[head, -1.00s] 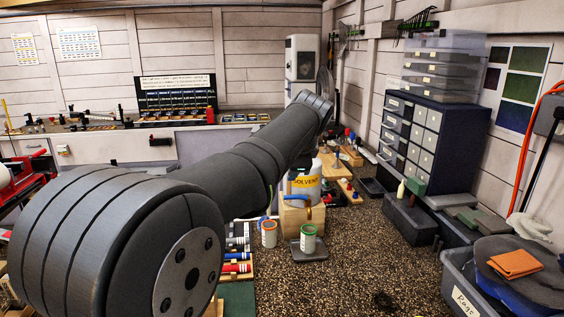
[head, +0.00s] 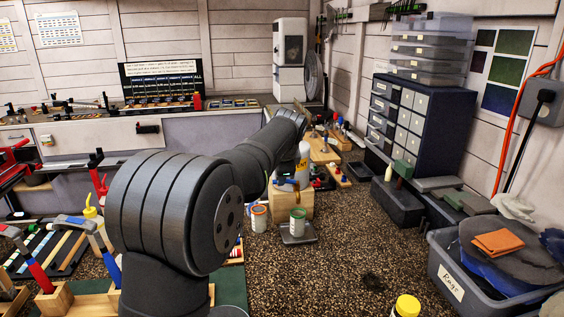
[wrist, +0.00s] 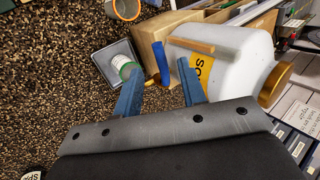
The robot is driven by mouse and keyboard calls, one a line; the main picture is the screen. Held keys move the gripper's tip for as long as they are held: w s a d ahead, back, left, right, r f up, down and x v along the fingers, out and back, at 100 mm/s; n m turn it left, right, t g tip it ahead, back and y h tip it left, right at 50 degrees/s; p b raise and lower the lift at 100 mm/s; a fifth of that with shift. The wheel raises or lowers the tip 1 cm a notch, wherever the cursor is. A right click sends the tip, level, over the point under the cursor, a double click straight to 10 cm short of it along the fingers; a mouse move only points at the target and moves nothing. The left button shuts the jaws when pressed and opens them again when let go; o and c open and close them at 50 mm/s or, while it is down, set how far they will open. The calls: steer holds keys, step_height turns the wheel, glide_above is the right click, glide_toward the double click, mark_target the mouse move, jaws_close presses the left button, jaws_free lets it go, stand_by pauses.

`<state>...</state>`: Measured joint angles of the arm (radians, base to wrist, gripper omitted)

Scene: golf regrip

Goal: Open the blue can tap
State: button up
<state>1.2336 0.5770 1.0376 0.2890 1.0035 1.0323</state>
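The solvent can is white with a yellow label and lies sideways in the wrist view (wrist: 222,55) because of the camera's tilt. In the head view the can (head: 304,160) stands upright, partly hidden by my arm, on a wooden block (head: 300,204). A short blue bar (wrist: 162,58), seemingly the tap's handle, shows near the can's base. My gripper (wrist: 160,68) is open and appears empty. Its two blue fingers point towards the can, with the blue bar beyond and between their tips; contact cannot be told.
Two small open tins stand left of and below the block, one orange-rimmed (head: 258,217) and one green (head: 297,222) on a grey plate. Grey boxes (head: 397,205) and a rag bin (head: 450,280) are at right.

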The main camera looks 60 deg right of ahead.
steer(key=shift+x, duration=2.1)
jaws_close()
steer(key=shift+s+a+n+t+y, duration=0.15)
steer(key=shift+s+n+t+y, duration=0.2)
steer(key=shift+s+n+y, duration=0.6)
steer(key=shift+s+a+n+t+y, duration=0.15)
steer(key=shift+s+n+t+y, duration=0.15)
steer(key=shift+n, duration=1.15)
steer(key=shift+s+a+n+t+y, duration=0.15)
steer(key=shift+s+n+t+y, duration=0.2)
steer(key=shift+s+n+y, duration=0.6)
steer(key=shift+w+n+h, duration=0.25)
steer(key=shift+w+h, duration=0.05)
steer(key=shift+w, duration=0.05)
